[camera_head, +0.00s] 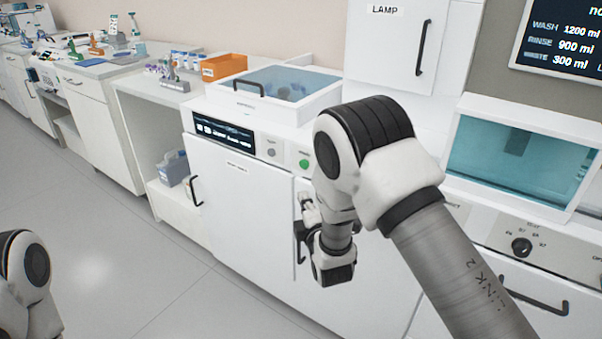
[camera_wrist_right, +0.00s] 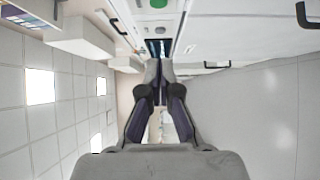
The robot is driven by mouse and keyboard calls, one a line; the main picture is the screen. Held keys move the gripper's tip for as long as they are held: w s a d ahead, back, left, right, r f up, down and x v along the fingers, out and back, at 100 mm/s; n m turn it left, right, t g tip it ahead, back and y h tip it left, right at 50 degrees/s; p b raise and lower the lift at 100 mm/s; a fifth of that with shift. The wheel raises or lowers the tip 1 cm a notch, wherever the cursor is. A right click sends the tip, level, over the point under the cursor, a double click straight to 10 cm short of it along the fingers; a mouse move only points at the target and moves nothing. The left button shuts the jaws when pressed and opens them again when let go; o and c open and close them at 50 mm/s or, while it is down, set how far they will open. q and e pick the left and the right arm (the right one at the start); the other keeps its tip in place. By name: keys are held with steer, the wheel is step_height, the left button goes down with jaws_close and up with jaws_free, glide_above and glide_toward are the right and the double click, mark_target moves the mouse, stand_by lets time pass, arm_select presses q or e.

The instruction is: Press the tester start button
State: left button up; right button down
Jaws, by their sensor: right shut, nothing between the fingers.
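The tester (camera_head: 265,120) is a white bench machine with a blue see-through lid. Its front panel has a dark display (camera_head: 223,132), a grey round button (camera_head: 271,152) and a green round button (camera_head: 304,163). My right gripper (camera_head: 307,203) is shut and empty, below the green button and apart from it, in front of the cabinet. In the right wrist view my right gripper (camera_wrist_right: 160,66) has its fingers together, and the green button (camera_wrist_right: 158,3) is cut by the top edge. My left arm shows only in part at lower left; its gripper is out of view.
A lamp cabinet (camera_head: 392,50) stands right of the tester, beside a teal-windowed unit (camera_head: 515,155) with a knob (camera_head: 521,247). Cabinet handles (camera_head: 195,190) stick out below the tester. An orange bin (camera_head: 223,67) sits on the left counter. The floor (camera_head: 150,265) at left is clear.

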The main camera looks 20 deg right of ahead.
glide_toward(300, 164)
steer(key=w+a, duration=0.2)
steer(key=a, duration=0.1)
steer(key=w+d, duration=0.1)
steer(key=w, duration=0.1)
steer(key=w+d, duration=0.2)
steer(key=shift+d, duration=0.15)
